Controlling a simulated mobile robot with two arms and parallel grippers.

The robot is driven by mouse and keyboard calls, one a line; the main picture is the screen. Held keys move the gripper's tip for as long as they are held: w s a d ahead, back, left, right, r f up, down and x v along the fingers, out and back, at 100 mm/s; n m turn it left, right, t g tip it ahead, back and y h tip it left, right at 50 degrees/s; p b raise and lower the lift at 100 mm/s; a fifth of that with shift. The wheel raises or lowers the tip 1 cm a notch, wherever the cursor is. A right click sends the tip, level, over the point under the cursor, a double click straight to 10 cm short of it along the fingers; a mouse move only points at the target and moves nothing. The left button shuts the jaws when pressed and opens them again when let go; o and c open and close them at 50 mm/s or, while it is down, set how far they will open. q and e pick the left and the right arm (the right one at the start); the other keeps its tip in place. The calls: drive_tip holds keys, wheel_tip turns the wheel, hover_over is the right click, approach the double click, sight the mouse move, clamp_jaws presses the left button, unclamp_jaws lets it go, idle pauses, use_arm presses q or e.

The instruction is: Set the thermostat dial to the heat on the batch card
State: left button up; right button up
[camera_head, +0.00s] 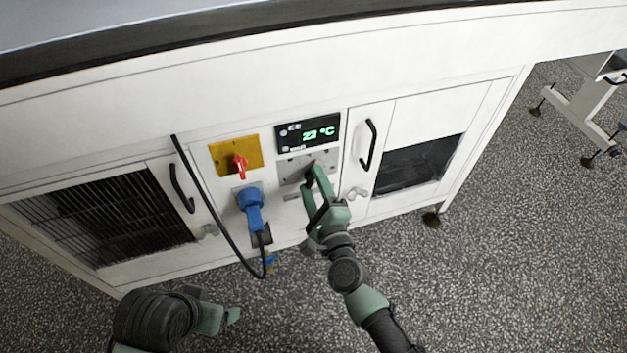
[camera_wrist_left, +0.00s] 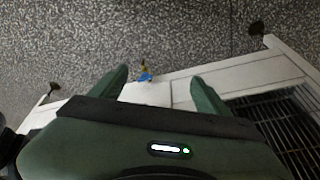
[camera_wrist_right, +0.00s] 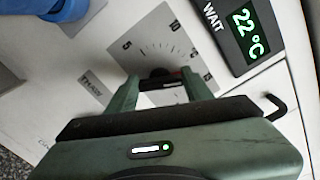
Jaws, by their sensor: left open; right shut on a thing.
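The thermostat dial (camera_wrist_right: 158,72) is a dark knob on a grey scale plate (camera_wrist_right: 150,32) with tick marks and numbers, a 5 among them. In the head view the plate (camera_head: 292,170) sits below the display (camera_head: 308,133), which reads 22 °C in green. In the right wrist view the display (camera_wrist_right: 243,30) also shows WAIT. My right gripper (camera_head: 315,178) is shut on the dial, its fingers on either side and hiding part of the scale. My left gripper (camera_head: 232,316) is open and empty, low and away from the panel. I see no batch card.
A red switch on a yellow plate (camera_head: 222,148), a blue plug (camera_head: 251,203) and a hanging black cable (camera_head: 212,210) are left of the dial. A black door handle (camera_head: 368,145) and a wing latch (camera_head: 355,193) are to its right. The speckled floor (camera_head: 520,260) is clear in front.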

drive_tip(key=n+p, duration=0.2)
drive_tip(key=n, duration=0.2)
drive_tip(key=shift+n, duration=0.4)
drive_tip(key=n+p, duration=0.2)
drive_tip(key=n, duration=0.3)
drive_tip(key=shift+a+f, duration=0.1)
drive_tip(key=shift+f, duration=0.05)
use_arm(q)
wheel_tip(320, 180, down, 19)
drive_tip(key=g+p, duration=0.1)
drive_tip(key=shift+s+d, duration=0.15)
drive_tip(key=shift+s, duration=0.25)
use_arm(e)
drive_tip(key=shift+f+n, duration=0.1)
drive_tip(key=shift+n, duration=0.7)
drive_tip(key=o, duration=1.4)
use_arm(q)
drive_tip(key=shift+r, duration=0.1)
use_arm(e)
drive_tip(key=shift+s, duration=0.15)
